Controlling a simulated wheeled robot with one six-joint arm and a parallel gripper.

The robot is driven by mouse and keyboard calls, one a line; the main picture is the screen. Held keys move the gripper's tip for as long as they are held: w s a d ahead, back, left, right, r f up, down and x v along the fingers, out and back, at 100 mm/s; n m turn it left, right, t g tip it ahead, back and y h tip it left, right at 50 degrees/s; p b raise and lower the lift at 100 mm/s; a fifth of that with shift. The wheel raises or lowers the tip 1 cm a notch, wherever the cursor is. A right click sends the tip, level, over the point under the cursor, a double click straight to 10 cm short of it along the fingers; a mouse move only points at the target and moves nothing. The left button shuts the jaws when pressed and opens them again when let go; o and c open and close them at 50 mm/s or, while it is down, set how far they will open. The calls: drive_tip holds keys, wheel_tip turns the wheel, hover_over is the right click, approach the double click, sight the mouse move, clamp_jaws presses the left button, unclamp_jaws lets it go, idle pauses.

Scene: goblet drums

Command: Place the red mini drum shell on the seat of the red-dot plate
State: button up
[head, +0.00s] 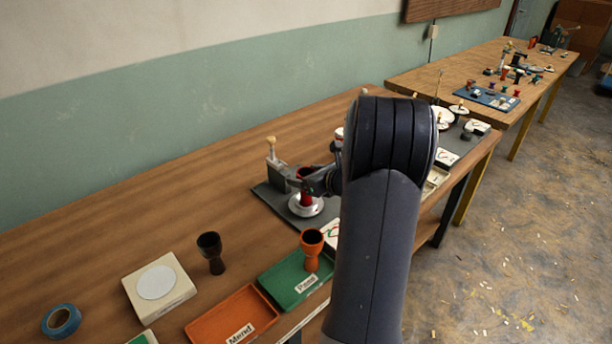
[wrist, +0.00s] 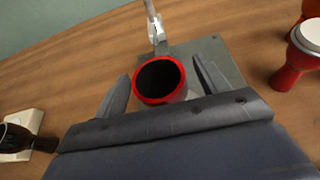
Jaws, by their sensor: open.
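The red mini drum shell (head: 306,198) stands upright on a round white plate (head: 308,212) on a dark grey mat. In the wrist view the shell shows as a red rim (wrist: 181,92) around a dark hollow, seen from above. My gripper (wrist: 161,70) is open, with one finger on each side of the shell; I cannot tell if either touches it. In the head view my gripper (head: 308,183) is at the shell's upper part and partly covers it. The red dot and the seat are hidden, so I cannot tell exactly how the shell sits.
A grey clamp stand (head: 278,172) rises just behind the plate. A dark goblet (head: 210,252), an orange goblet (head: 312,250), a green tray (head: 284,288), an orange tray (head: 222,318) and a white scale (head: 172,302) are nearer. A red drum (wrist: 290,75) stands right in the wrist view.

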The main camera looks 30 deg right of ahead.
drive_tip(key=v, duration=1.2)
